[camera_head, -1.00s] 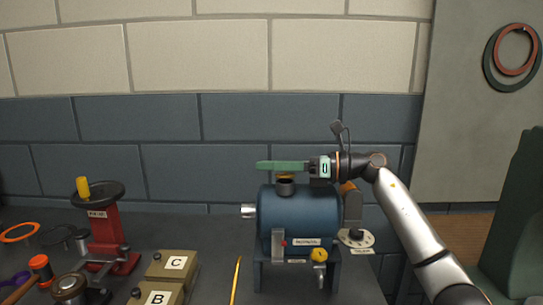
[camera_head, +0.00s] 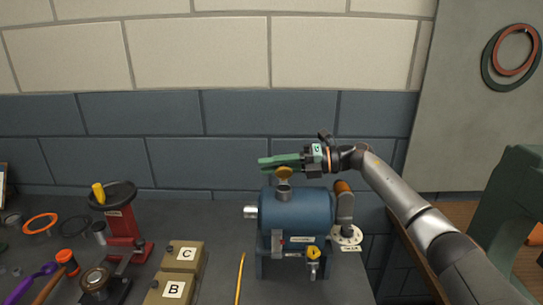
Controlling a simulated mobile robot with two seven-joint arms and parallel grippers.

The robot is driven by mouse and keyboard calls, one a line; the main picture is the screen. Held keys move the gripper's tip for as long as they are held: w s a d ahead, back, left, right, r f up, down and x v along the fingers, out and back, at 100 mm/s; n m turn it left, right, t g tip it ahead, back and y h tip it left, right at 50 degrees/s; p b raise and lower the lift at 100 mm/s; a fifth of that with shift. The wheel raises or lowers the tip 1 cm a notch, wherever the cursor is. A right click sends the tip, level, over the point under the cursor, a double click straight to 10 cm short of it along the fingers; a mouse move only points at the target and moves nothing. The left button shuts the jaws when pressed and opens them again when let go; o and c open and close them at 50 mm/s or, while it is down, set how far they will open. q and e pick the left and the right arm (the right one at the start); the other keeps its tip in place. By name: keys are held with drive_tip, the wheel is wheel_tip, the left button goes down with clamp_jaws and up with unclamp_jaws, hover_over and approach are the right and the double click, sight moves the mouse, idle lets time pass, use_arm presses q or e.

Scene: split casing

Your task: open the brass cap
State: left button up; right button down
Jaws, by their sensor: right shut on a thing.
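The brass cap (camera_head: 284,172) is at the top of the short grey neck (camera_head: 284,192) on the blue tank (camera_head: 303,214). Its round face shows more toward me, so it looks tilted up from the neck. I cannot tell whether its edge still touches the neck. My right gripper (camera_head: 280,161) comes in from the right with its green fingers pointing left. It is shut on the brass cap, at the cap's upper side; the fingers partly hide the grip. My left gripper is not in view.
A yellow valve (camera_head: 314,254) is on the tank's front. Boxes C (camera_head: 186,255) and B (camera_head: 172,289), a yellow rod (camera_head: 239,278) and a red handwheel stand (camera_head: 122,224) are left.

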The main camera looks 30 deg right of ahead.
drive_tip(key=shift+w+d+f+m+g+y, duration=0.1)
drive_tip(key=shift+w+d+m+g+y, duration=0.1)
drive_tip(key=shift+m, duration=0.4)
drive_tip(key=shift+w+d+f+m+g+y, duration=0.1)
drive_tip(key=shift+w+m, duration=0.1)
drive_tip(key=shift+m, duration=0.4)
drive_tip(key=shift+w+d+f+m+g, duration=0.1)
drive_tip(key=shift+w+f+m+g, duration=0.1)
drive_tip(key=shift+m, duration=0.7)
drive_tip(key=shift+w+d+f+m+g, duration=0.1)
drive_tip(key=shift+w+f+m+g, duration=0.1)
drive_tip(key=shift+m, duration=0.7)
drive_tip(key=c, duration=0.7)
unclamp_jaws()
drive_tip(key=shift+c, duration=0.2)
